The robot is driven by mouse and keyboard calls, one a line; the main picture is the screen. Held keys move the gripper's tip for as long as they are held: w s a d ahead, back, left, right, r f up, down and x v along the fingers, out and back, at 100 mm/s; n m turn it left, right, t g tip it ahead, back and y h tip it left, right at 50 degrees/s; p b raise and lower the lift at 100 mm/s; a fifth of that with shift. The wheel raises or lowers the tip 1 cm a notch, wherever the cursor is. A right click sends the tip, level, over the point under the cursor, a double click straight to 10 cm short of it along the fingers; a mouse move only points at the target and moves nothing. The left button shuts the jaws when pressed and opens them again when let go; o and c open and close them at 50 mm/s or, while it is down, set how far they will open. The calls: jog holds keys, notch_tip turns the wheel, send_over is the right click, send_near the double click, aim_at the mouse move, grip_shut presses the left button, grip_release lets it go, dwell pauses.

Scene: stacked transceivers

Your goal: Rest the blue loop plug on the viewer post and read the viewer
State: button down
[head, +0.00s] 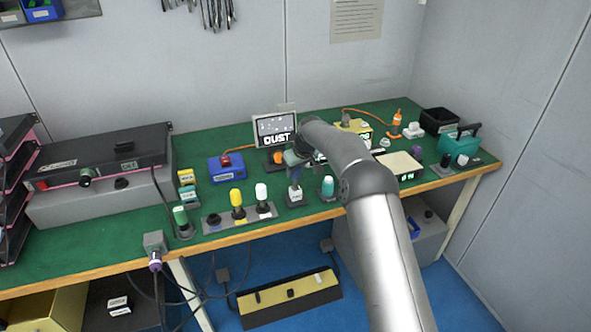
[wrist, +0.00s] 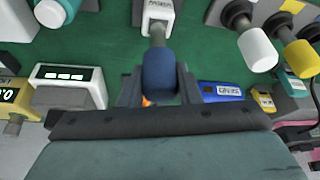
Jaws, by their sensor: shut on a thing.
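My gripper (wrist: 158,88) is shut on the blue loop plug (wrist: 160,72), which sits between its two grey fingers. In the wrist view the plug's grey neck leads up to a pale labelled block (wrist: 158,14). In the head view this block (head: 295,194) stands near the table's front edge, below my gripper (head: 294,160). I cannot tell whether the plug is still seated there. An orange-topped piece (head: 278,157), possibly the viewer post, stands below the screen; a bit of orange (wrist: 146,101) shows behind the plug.
Left of the plug are white (head: 261,192), yellow (head: 237,199) and green (head: 181,216) capped plugs. A teal one (head: 327,186) stands close on the right. A blue box (head: 227,168) sits left of the screen. Green mat (head: 140,220) is bare at front left.

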jog(key=shift+r+p, duration=1.95)
jog(key=shift+r, duration=1.6)
jog(key=s+d+f+m+h, duration=0.1)
jog(key=s+d+m, duration=0.3)
jog(key=s+d, duration=0.7)
jog(key=s+d+f+m+t+h, duration=0.1)
jog(key=s+d+f+m+h, duration=0.1)
jog(key=s+d, duration=0.9)
jog(key=s+f+m, duration=0.1)
jog(key=s, duration=0.2)
jog(key=shift+s+d+f+m, duration=0.25)
jog(key=shift+s+m, duration=0.1)
jog(key=shift+m, duration=0.05)
